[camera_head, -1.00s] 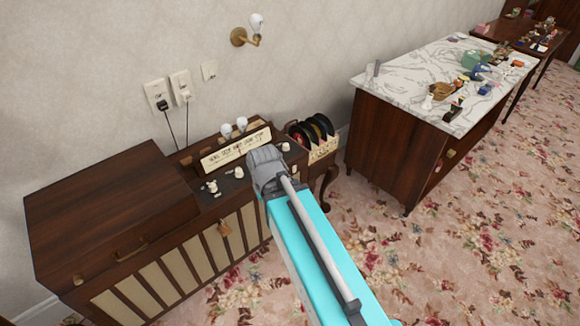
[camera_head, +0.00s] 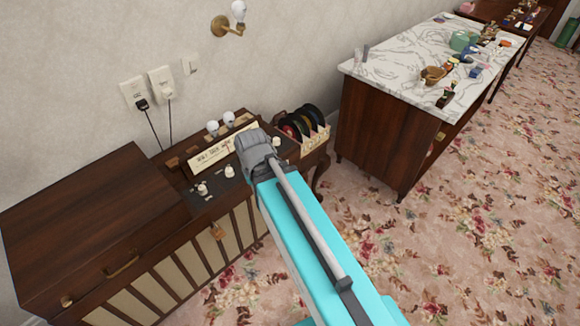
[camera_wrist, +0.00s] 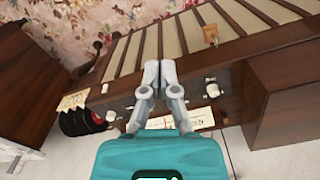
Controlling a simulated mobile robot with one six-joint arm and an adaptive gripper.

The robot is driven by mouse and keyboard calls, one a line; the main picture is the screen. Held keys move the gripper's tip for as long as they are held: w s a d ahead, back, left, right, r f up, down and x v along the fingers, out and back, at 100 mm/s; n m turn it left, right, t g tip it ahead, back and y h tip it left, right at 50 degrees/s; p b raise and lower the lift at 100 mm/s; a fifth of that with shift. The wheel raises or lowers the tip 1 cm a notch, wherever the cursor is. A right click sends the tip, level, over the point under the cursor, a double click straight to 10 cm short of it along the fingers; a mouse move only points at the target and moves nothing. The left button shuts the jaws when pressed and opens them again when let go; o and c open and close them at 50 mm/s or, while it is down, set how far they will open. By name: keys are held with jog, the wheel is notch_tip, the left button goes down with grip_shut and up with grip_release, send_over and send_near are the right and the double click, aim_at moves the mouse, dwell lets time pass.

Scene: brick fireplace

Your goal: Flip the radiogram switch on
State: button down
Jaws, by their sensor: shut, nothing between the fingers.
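The radiogram (camera_head: 95,225) is a dark wooden cabinet with a slatted cream front, at the left in the head view. Its control panel carries white knobs or switches: one at the left (camera_head: 201,189), one in the middle (camera_head: 229,171) and one at the right (camera_head: 277,142). I cannot tell which is the on switch or its position. In the wrist view my gripper (camera_wrist: 160,67) is shut and empty, over the panel between a left white control (camera_wrist: 104,88) and a right white control (camera_wrist: 212,88). Contact is unclear. In the head view my arm hides the fingertips and part of the panel.
A lettered cream sign (camera_head: 222,150) and two white bulbs stand behind the panel. A record rack (camera_head: 314,141) is to the right. Wall sockets (camera_head: 134,93) with plugged cords are above. A marble-topped cabinet (camera_head: 385,72) stands at right; carpet between is open.

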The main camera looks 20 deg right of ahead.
jog(key=shift+f, duration=0.1)
jog(key=w+d+f+m+t+b, duration=0.2)
jog(key=w+d+f+m+b, duration=0.3)
jog(key=m, duration=0.5)
jog(key=w+d+f+m+t+y+b, duration=0.1)
jog(key=w+d+f+m+t+b, duration=0.1)
jog(key=w+d+f+m+b, duration=0.3)
jog(key=w+d+f+m+t+y+b, duration=0.1)
jog(key=w+d+f+m+t+b, duration=0.2)
jog(key=w+d+f+m+b, duration=0.3)
jog(key=d+f+m+b, duration=0.1)
jog(key=d+m+b, duration=0.4)
jog(key=d+m, duration=0.5)
jog(key=shift+d+m, duration=0.2)
jog(key=shift+m, duration=0.4)
jog(key=shift+w+f, duration=0.15)
